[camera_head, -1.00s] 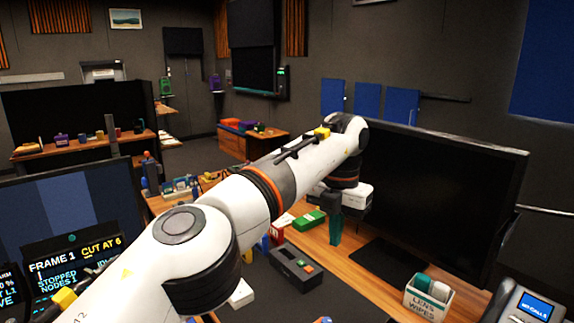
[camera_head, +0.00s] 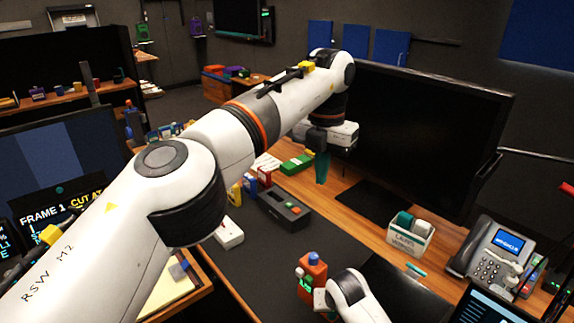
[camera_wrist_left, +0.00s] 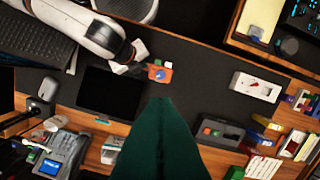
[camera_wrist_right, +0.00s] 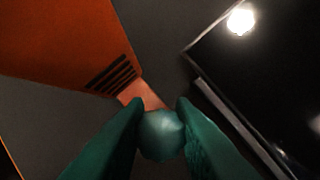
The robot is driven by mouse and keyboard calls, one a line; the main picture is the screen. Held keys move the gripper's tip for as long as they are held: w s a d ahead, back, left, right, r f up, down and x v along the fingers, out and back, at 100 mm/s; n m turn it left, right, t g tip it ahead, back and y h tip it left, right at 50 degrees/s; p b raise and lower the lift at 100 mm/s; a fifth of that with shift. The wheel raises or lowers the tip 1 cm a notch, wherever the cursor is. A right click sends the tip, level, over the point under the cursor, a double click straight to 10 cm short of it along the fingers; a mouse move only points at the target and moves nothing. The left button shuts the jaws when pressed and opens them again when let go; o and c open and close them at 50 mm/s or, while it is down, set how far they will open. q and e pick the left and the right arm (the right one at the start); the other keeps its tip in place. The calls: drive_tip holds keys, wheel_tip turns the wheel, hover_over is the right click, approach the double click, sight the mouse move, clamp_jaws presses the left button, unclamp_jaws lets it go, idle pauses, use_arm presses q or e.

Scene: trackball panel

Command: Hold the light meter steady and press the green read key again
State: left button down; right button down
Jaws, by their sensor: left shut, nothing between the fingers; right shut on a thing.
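The light meter (camera_head: 313,272) is an orange unit with a blue dome on top and a small green patch on its face, above the dark desk mat. It also shows in the left wrist view (camera_wrist_left: 159,74). The right hand is beside it, its fingers mostly hidden in the head view. In the right wrist view the right gripper (camera_wrist_right: 160,122) is shut around a pale round part next to the meter's vented orange body (camera_wrist_right: 80,45). I cannot tell whether this is the dome. My left gripper (camera_head: 321,166) is shut and empty, pointing down over the desk, well away from the meter.
A black box with coloured keys (camera_head: 284,208) sits on the mat's far edge. A monitor (camera_head: 425,130) stands behind. A wipes box (camera_head: 411,234) and a desk phone (camera_head: 497,252) are at the right. The mat (camera_head: 270,262) is clear left of the meter.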

use_arm(q)
drive_tip(key=s+d+f+n+h, duration=0.3)
drive_tip(key=d+f+n+h, duration=0.7)
drive_tip(key=d+f+h, duration=0.45)
drive_tip(key=w+a+f+n+t+y, duration=0.1)
drive_tip(key=a+n+t, duration=0.3)
drive_tip(key=n, duration=0.3)
drive_tip(key=w+a+f+n+t+y, duration=0.1)
drive_tip(key=a+f+n+t, duration=0.1)
drive_tip(key=a+n+t, duration=0.3)
drive_tip(key=w+a+f+n+t+y, duration=0.1)
drive_tip(key=a+f+n+t, duration=0.1)
drive_tip(key=a+n+t, duration=0.3)
drive_tip(key=shift+w+a+n+t, duration=0.15)
drive_tip(key=shift+n+t, duration=0.3)
drive_tip(key=shift+n, duration=0.65)
drive_tip(key=shift+s+a+n+t, duration=0.1)
drive_tip(key=shift+n+t, duration=0.35)
drive_tip(key=shift+n, duration=0.65)
drive_tip(key=s+a+f+n+y, duration=0.3)
drive_tip(key=s+a+f+y, duration=0.6)
drive_tip(key=s, duration=0.4)
drive_tip(key=shift+s+a+f+t+y, duration=0.15)
drive_tip(key=shift+a+f+t+y, duration=0.25)
drive_tip(key=shift+a, duration=0.8)
